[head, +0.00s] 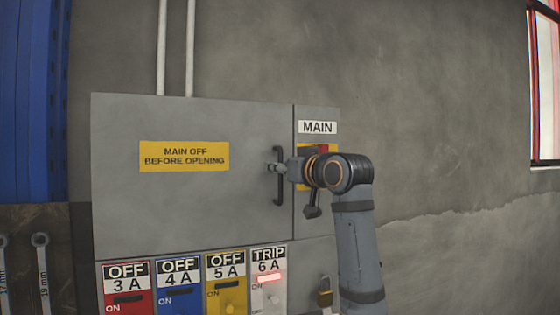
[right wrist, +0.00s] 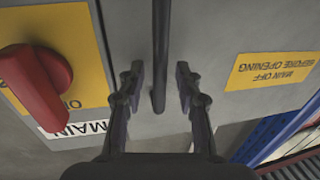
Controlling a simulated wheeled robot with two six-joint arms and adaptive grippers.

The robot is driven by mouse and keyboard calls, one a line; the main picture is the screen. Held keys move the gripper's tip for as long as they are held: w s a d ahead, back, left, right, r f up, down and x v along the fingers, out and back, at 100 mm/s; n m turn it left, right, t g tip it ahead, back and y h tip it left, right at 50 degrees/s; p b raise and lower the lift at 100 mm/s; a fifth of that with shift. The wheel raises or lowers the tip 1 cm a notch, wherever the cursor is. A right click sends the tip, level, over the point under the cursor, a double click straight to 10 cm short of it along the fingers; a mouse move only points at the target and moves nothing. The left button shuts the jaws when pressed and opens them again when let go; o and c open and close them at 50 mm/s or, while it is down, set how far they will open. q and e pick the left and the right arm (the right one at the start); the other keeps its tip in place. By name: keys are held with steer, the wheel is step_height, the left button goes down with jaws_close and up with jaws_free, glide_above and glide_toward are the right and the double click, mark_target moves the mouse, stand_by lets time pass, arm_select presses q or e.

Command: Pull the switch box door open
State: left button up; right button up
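The grey switch box door (head: 180,225) is shut and carries a yellow "MAIN OFF BEFORE OPENING" label. Its dark vertical bar handle (head: 280,195) is at the door's right edge. My right gripper (head: 276,168) reaches it from the right. In the right wrist view, which is upside down, the handle (right wrist: 160,55) stands between the two open fingers of the gripper (right wrist: 160,88), with a gap on each side. The red main switch knob (right wrist: 37,88) sits on a yellow plate beside the door, mostly hidden by my arm in the head view. My left gripper is not in view.
Below the door are the breaker switches (head: 180,285), labelled OFF 3A, OFF 4A, OFF 5A and TRIP 6A, the last with a lit red strip. A brass padlock (head: 324,293) hangs to their right. Bare wall (head: 450,120) lies right of the box.

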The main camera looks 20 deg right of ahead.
steer(key=shift+w, duration=0.25)
steer(key=shift+c, duration=0.4)
jaws_close()
